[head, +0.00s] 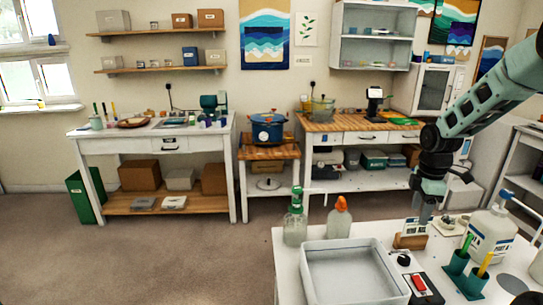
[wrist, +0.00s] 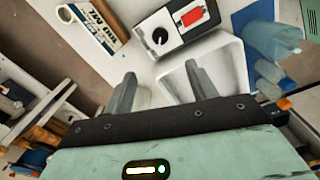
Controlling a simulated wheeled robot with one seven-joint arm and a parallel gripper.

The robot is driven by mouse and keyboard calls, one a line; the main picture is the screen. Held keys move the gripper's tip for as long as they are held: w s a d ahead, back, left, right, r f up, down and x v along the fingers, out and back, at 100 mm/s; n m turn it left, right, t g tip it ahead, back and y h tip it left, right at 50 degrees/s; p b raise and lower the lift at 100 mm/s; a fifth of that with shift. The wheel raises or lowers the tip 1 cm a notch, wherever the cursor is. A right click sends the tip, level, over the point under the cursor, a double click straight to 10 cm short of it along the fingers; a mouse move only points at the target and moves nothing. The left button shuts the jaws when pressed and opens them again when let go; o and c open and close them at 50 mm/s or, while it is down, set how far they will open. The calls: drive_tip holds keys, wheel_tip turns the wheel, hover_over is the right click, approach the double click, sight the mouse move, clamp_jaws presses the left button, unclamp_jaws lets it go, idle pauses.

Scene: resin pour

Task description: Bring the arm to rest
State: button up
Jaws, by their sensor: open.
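My arm reaches in from the right in the head view, bent downward over the white worktable (head: 290,265). My gripper (head: 424,215) points down above the table, close to a small wooden block with a white label (head: 410,241). I cannot tell from the head view how far above the block it is. In the wrist view my gripper (wrist: 159,82) has its two grey fingers spread apart with nothing held between them. The labelled block (wrist: 92,25) lies beyond the fingers at upper left there, apart from them.
A white tray (head: 350,243) stands at the table's front left, beside a control box with a red switch (head: 419,284). A green-topped bottle (head: 295,228), an orange-capped bottle (head: 339,220) and a large pump jug (head: 489,237) stand nearby. Open floor (head: 150,250) lies at left.

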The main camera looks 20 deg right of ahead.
drive_tip(key=shift+a, duration=0.1)
drive_tip(key=s+a+r+m, duration=0.1)
drive_tip(key=a+r, duration=0.2)
drive_tip(key=a, duration=1.1)
drive_tip(key=s+a+r, duration=0.2)
drive_tip(key=a+r, duration=0.1)
drive_tip(key=a, duration=1.1)
drive_tip(key=s+a+r+m, duration=0.2)
drive_tip(key=s+a+m, duration=0.1)
drive_tip(key=s+a, duration=1.3)
drive_tip(key=s, duration=0.4)
drive_tip(key=shift+r+y, duration=0.15)
drive_tip(key=shift+y, duration=0.15)
